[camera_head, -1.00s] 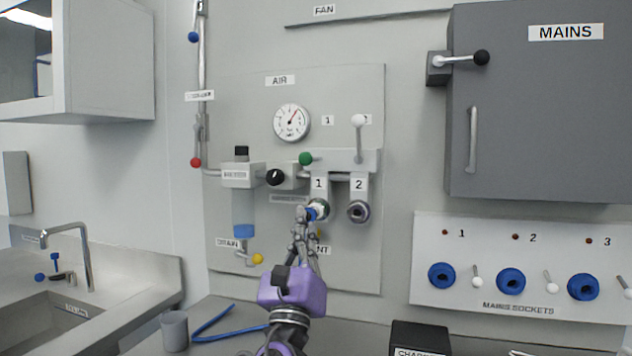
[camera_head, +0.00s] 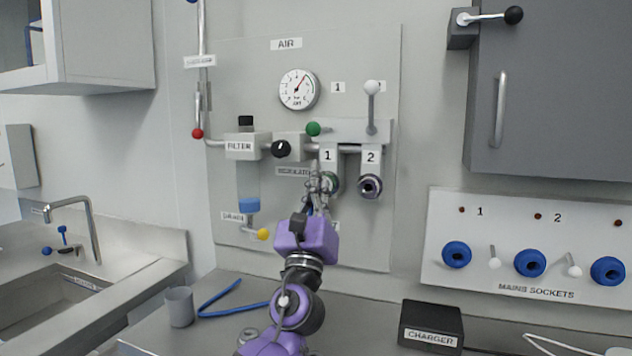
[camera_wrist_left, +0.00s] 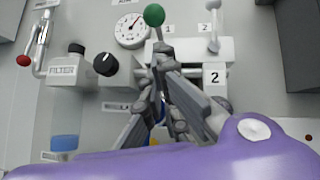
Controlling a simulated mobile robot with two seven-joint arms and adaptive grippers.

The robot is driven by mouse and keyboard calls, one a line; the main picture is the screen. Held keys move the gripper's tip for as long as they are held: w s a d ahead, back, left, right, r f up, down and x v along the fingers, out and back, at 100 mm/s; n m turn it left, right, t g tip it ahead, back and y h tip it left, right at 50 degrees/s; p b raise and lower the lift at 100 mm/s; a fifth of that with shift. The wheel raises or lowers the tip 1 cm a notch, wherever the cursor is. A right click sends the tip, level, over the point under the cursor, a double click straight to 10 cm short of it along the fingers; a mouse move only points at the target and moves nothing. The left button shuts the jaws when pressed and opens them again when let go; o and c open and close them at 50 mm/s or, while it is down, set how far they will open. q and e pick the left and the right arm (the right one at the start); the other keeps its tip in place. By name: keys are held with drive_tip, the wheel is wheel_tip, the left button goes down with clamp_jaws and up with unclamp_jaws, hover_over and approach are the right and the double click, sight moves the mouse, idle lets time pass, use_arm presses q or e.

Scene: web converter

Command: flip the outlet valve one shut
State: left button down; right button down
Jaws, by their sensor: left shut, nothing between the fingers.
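The green-knobbed lever of outlet valve one (camera_head: 313,128) is at the left end of the grey air manifold (camera_head: 350,130), above the label 1. Its green knob (camera_wrist_left: 154,15) is near the top of the wrist view, with a short stem below it. My left gripper (camera_head: 317,168) is shut and empty, in front of outlet one and below the green knob, apart from it in the picture. Its fingers (camera_wrist_left: 160,62) partly cover the manifold in the wrist view. Outlet one (camera_head: 330,183) is partly hidden behind the fingers. My right gripper is not in view.
Valve two's white-knobbed lever (camera_head: 371,88) stands upright to the right, above outlet two (camera_head: 370,186). The black regulator knob (camera_head: 281,148) and filter (camera_head: 246,146) are left of the gripper. A grey cup (camera_head: 180,306), blue tube (camera_head: 222,296) and charger (camera_head: 431,325) are on the counter.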

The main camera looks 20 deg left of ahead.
sight(320, 131)
use_arm(q)
drive_tip(key=x, duration=0.6)
drive_tip(key=shift+w+r, duration=0.3)
drive_tip(key=shift+w, duration=0.05)
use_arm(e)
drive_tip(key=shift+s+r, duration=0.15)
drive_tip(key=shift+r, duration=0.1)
use_arm(q)
drive_tip(key=shift+r+p, duration=0.1)
drive_tip(key=shift+p, duration=0.25)
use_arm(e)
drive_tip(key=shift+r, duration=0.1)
use_arm(q)
drive_tip(key=shift+s+r, duration=0.15)
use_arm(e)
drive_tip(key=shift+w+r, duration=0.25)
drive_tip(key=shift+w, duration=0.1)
